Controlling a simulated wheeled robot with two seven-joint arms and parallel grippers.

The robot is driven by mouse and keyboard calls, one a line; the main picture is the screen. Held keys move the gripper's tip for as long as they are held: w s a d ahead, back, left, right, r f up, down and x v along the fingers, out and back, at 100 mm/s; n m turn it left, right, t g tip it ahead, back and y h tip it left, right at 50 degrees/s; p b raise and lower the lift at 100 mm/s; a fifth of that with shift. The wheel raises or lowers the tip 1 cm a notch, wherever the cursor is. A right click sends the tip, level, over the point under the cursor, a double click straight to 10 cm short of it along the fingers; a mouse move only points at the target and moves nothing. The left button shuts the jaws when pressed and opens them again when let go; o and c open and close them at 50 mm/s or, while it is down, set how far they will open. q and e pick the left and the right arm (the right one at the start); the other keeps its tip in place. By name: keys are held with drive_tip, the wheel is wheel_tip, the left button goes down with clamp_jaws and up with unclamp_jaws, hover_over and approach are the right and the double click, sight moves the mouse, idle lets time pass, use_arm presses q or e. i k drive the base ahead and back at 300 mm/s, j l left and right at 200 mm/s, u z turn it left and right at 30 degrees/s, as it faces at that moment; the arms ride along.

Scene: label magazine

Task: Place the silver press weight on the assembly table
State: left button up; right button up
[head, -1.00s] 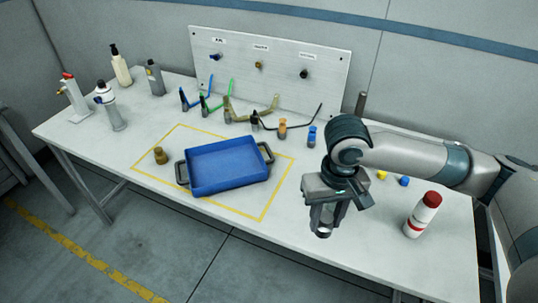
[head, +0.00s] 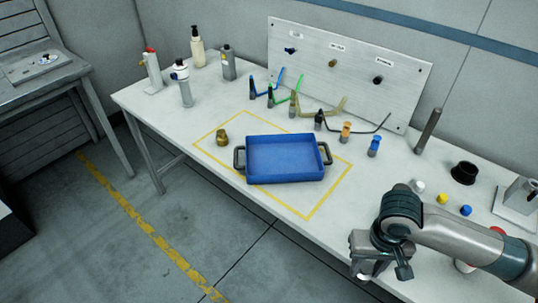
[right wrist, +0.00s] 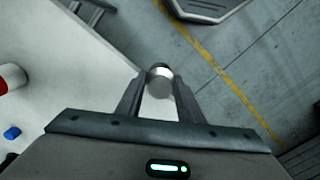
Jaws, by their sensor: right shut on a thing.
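My right gripper (head: 366,268) is at the lower right of the head view, at the front edge of the white table (head: 215,180). In the right wrist view, its fingers (right wrist: 160,88) are shut on the silver press weight (right wrist: 160,74), a small round metal piece held at the fingertips. There it shows against the table's edge and the floor. In the head view only a bright bit of the weight (head: 362,277) shows below the gripper. A grey table (head: 75,72) stands at the far left with a light plate on it. I cannot tell which table is the assembly table. My left gripper is out of view.
A blue tray (head: 286,181) stands inside a yellow outline, with a brass piece (head: 222,137) beside it. Bottles, coloured hooks and a pegboard (head: 345,62) are behind. A red-capped bottle (head: 497,231) is mostly hidden by my arm. Open floor (head: 95,225) lies in front.

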sight(245, 127)
drive_tip(key=i+j+u, duration=0.25)
drive_tip(key=j+u, duration=0.15)
drive_tip(key=i+j+u, duration=0.6)
drive_tip(key=u, duration=0.2)
drive_tip(key=i+j+z, duration=0.15)
drive_tip(key=i, duration=0.3)
drive_tip(key=i+j+z, duration=0.15)
drive_tip(key=z, duration=0.25)
drive_tip(key=i+j+z, duration=0.2)
drive_tip(key=z, duration=0.25)
drive_tip(key=i+j+z, duration=0.25)
drive_tip(key=z, duration=0.15)
drive_tip(key=i+j+z, duration=0.1)
drive_tip(key=j+z, duration=0.3)
